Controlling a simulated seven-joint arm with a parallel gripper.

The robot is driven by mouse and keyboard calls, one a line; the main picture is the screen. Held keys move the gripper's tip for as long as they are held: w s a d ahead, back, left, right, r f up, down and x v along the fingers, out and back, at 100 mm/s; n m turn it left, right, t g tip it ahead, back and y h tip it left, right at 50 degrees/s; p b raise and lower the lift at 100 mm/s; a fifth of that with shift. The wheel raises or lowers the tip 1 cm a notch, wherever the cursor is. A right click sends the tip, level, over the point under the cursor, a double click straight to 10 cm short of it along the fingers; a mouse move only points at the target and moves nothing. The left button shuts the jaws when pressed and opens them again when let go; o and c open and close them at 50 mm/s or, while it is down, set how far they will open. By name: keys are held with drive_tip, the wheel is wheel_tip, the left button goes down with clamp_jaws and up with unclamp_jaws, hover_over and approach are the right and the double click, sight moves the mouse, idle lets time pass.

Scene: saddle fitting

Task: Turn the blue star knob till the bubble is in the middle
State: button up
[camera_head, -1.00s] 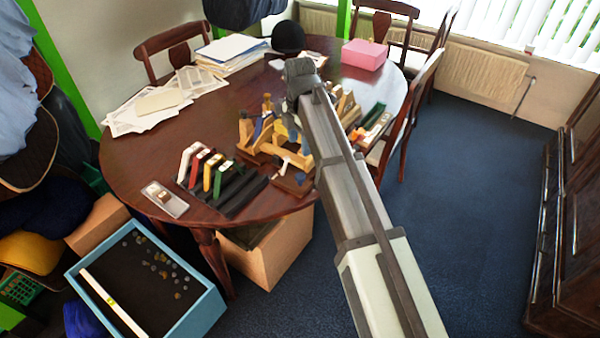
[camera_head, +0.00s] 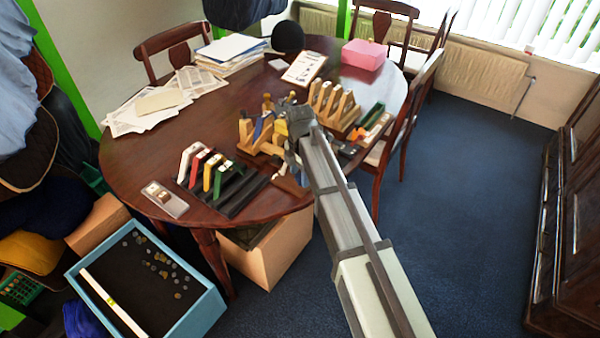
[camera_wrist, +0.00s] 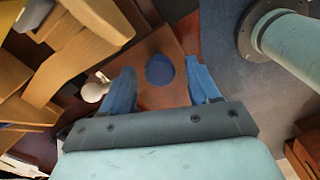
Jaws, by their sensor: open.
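A dark blue, rounded piece (camera_wrist: 160,70), which looks like the knob, lies on a reddish-brown surface in the wrist view. Its star shape cannot be made out. My gripper (camera_wrist: 162,88) is open, with one blue finger on each side of the piece and clear gaps between. In the head view my gripper (camera_head: 298,172) is low at the table's front right edge, and my arm hides the knob. A small round white part (camera_wrist: 95,92) is left of the fingers; I cannot tell what it is. I cannot make out a bubble.
Wooden stands (camera_wrist: 75,55) crowd the left of the wrist view. On the table (camera_head: 135,165), a wooden rack (camera_head: 335,105) stands behind my gripper and coloured clamps (camera_head: 207,172) stand left. A blue tray (camera_head: 205,312) sits low in front. Blue carpet (camera_head: 470,200) is clear at right.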

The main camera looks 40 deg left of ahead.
sight(300, 175)
drive_tip(key=shift+c, duration=0.4)
drive_tip(key=c, duration=1)
drive_tip(key=shift+o, duration=0.2)
drive_tip(key=shift+m, duration=2.4)
drive_tip(key=o, duration=1)
drive_tip(key=shift+o, duration=0.2)
drive_tip(key=shift+r, duration=0.1)
wheel_tip(300, 175, up, 14)
drive_tip(key=shift+f, duration=0.2)
